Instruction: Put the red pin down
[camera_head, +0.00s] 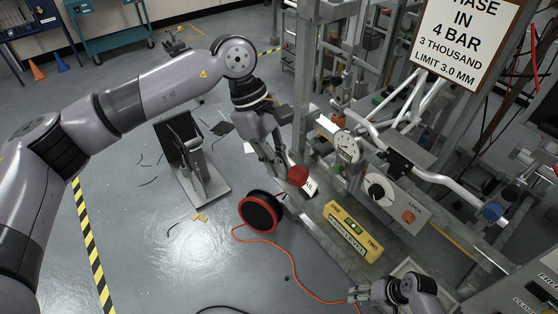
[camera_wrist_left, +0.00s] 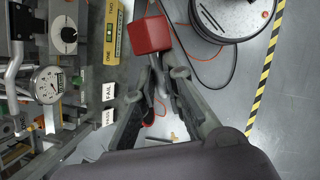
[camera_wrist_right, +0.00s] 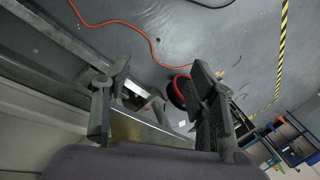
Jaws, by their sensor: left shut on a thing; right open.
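The red pin shows as a red block-like head (camera_head: 297,176) at the tips of my left gripper (camera_head: 283,165). In the left wrist view, the red head (camera_wrist_left: 150,35) sits just beyond the nearly closed fingers (camera_wrist_left: 163,72). My right gripper (camera_head: 368,292) is low at the front of the rig. In the right wrist view, its fingers (camera_wrist_right: 155,92) are wide apart with nothing held between them.
A yellow block (camera_head: 352,232) lies on the rig's base rail. A dial gauge (camera_head: 347,148), a knob box (camera_head: 391,194) and a bicycle frame (camera_head: 440,178) are at the right. A red-rimmed reel (camera_head: 261,212) with orange cable stands left of the rail.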

